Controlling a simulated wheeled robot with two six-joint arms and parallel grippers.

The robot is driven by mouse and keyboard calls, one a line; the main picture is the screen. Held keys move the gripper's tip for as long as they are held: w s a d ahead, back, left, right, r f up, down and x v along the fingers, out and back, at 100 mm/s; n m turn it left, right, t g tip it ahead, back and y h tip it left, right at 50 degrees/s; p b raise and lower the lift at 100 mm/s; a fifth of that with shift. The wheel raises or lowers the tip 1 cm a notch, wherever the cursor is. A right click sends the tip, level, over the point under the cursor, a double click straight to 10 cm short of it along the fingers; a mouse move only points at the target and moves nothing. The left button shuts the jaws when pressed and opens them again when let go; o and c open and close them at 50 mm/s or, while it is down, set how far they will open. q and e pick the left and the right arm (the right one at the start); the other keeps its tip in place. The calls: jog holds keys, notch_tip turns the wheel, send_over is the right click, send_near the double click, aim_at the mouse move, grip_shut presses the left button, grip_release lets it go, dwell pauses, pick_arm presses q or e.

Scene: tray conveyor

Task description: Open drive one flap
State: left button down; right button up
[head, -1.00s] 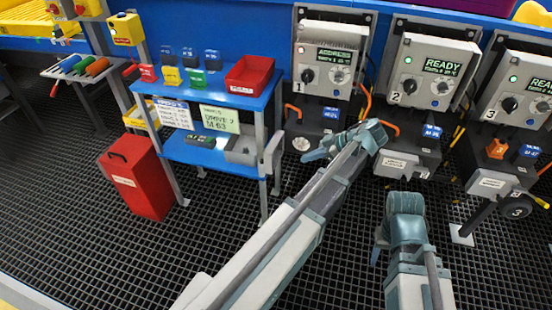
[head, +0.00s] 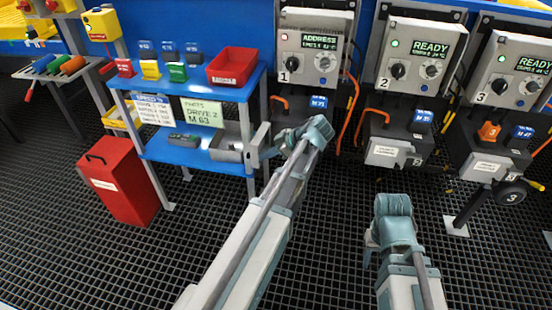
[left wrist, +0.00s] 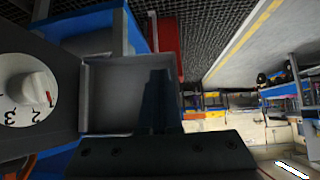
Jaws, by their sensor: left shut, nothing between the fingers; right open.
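Drive one (head: 302,50) hangs on the blue wall and its display reads ADDRESS. Below it is a dark lower housing (head: 297,104), partly hidden by my left arm. A grey flap panel (head: 258,143) stands swung out to the left of this housing, close to the shelf post. The left wrist view shows the grey panel (left wrist: 108,95) beside a white numbered dial (left wrist: 30,92), which is uncovered. My left gripper (head: 276,152) is shut and empty, just right of the panel; I cannot tell if they touch. My right gripper (head: 371,246) is open, low in front, mostly hidden by its wrist.
Drives two (head: 421,55) and three (head: 512,72) are to the right, their lower flaps (head: 388,152) closed. A blue shelf (head: 195,95) with bins stands close on the left. A red bin (head: 122,182) is on the floor. The grid floor in front is clear.

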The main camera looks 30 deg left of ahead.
aim_at(254, 154)
pick_arm(q)
jog(key=shift+a, duration=0.45)
jog(key=shift+s+a+m+t, duration=0.25)
jog(key=shift+a+m+t, duration=0.2)
jog(key=shift+a+m, duration=0.05)
jog(key=shift+s+a+m+t, duration=0.25)
jog(key=shift+a+m+t, duration=0.2)
jog(key=shift+m, duration=0.05)
jog(key=shift+a+m, duration=0.3)
jog(key=shift+a, duration=0.1)
jog(key=shift+w+a+m+t, duration=0.15)
jog(key=shift+w+a+t, duration=0.1)
jog(key=shift+a, duration=0.2)
jog(key=shift+w+a+m+t, duration=0.15)
jog(key=shift+a+t, duration=0.1)
jog(key=shift+a, duration=0.15)
jog(key=shift+s+d, duration=0.1)
